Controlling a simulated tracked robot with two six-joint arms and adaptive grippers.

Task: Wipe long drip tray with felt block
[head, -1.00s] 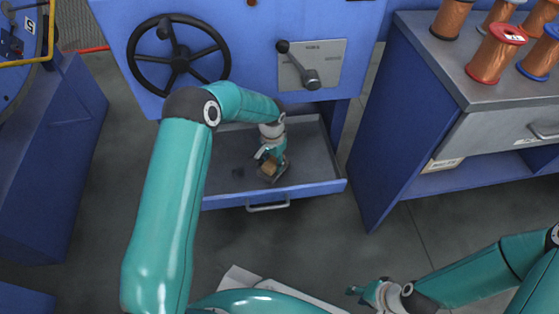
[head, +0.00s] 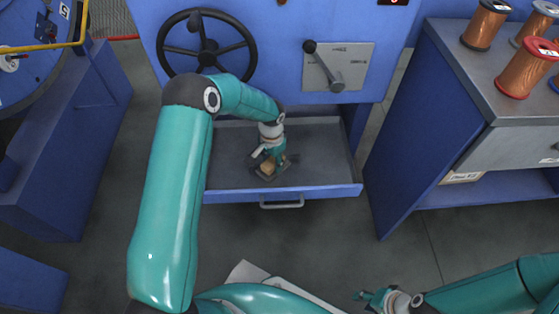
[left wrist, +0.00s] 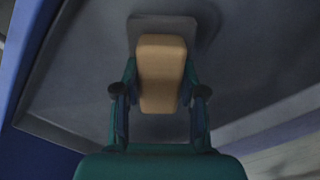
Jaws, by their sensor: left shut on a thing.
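The long drip tray (head: 325,150) is a pulled-out drawer with a dark grey floor and a blue front. My left gripper (head: 269,162) reaches down into it, shut on the felt block (head: 266,169). The block has a tan body with a flat grey pad at its far end. In the left wrist view the tan block (left wrist: 161,75) sits between the two fingers (left wrist: 160,98). The pad appears to lie on the tray floor; exact contact is hard to see. A dark patch (left wrist: 207,22) shows beside the pad. My right gripper (head: 368,298) is low at the front, apart from the tray, its opening unclear.
A blue machine with a black handwheel (head: 207,46) and a lever panel (head: 338,68) stands directly behind the tray. A blue cabinet with copper spools (head: 527,66) on top stands to the right. Open floor (head: 330,240) lies in front.

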